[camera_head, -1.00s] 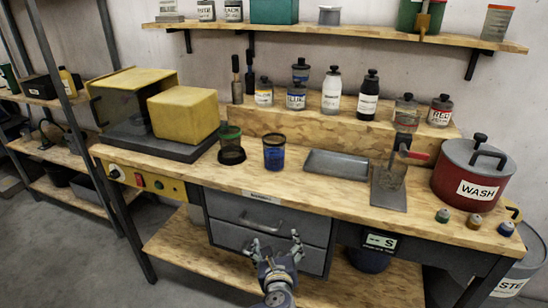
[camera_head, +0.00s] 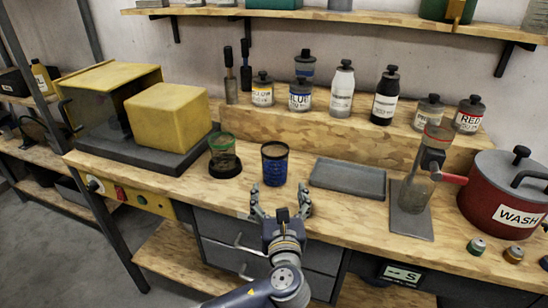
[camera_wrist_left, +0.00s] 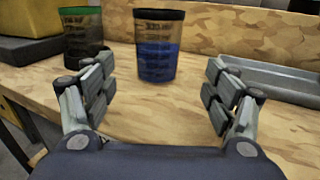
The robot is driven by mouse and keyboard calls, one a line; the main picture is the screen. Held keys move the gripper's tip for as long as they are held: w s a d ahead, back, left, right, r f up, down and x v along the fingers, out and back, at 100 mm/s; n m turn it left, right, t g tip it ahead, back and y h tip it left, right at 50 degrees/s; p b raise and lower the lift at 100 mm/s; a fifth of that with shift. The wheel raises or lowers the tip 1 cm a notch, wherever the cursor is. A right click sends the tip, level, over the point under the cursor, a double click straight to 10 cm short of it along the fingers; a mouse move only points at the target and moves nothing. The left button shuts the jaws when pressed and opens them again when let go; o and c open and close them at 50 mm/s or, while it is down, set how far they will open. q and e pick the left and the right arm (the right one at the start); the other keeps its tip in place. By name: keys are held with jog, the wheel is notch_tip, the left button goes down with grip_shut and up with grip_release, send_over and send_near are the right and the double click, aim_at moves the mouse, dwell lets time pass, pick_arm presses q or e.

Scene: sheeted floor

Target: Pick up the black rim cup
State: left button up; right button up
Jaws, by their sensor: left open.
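The black rim cup (camera_head: 274,163) stands upright on the wooden bench and holds blue contents. In the left wrist view the cup (camera_wrist_left: 158,47) is ahead, between the two fingers and beyond their tips. A green rim cup (camera_head: 223,156) stands to its left on a dark round base; it also shows in the left wrist view (camera_wrist_left: 82,38). My left gripper (camera_head: 281,198) is open and empty at the bench's front edge, just in front of the black rim cup and apart from it. My right gripper is in neither view.
A grey tray (camera_head: 347,178) lies right of the cup. A stand with a red lever (camera_head: 415,190) and a red WASH pot (camera_head: 507,192) are farther right. A yellow box (camera_head: 167,115) is at left. Labelled bottles (camera_head: 341,90) line the raised ledge behind.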

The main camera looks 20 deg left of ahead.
aim_at(275, 173)
pick_arm(q)
jog(key=shift+x, duration=1.2)
jog(key=shift+r+x, duration=0.25)
jog(key=shift+x, duration=0.95)
jog(key=shift+w+a, duration=0.2)
jog(key=shift+w, duration=0.15)
jog(key=x, duration=0.4)
jog(key=shift+w+a+r+p, duration=0.1)
jog(key=shift+a+p, duration=0.1)
jog(key=shift+p, duration=0.15)
jog(key=shift+w+a, duration=0.15)
jog(key=shift+w, duration=0.15)
jog(key=shift+c, duration=0.6)
jog(key=c, duration=1.2)
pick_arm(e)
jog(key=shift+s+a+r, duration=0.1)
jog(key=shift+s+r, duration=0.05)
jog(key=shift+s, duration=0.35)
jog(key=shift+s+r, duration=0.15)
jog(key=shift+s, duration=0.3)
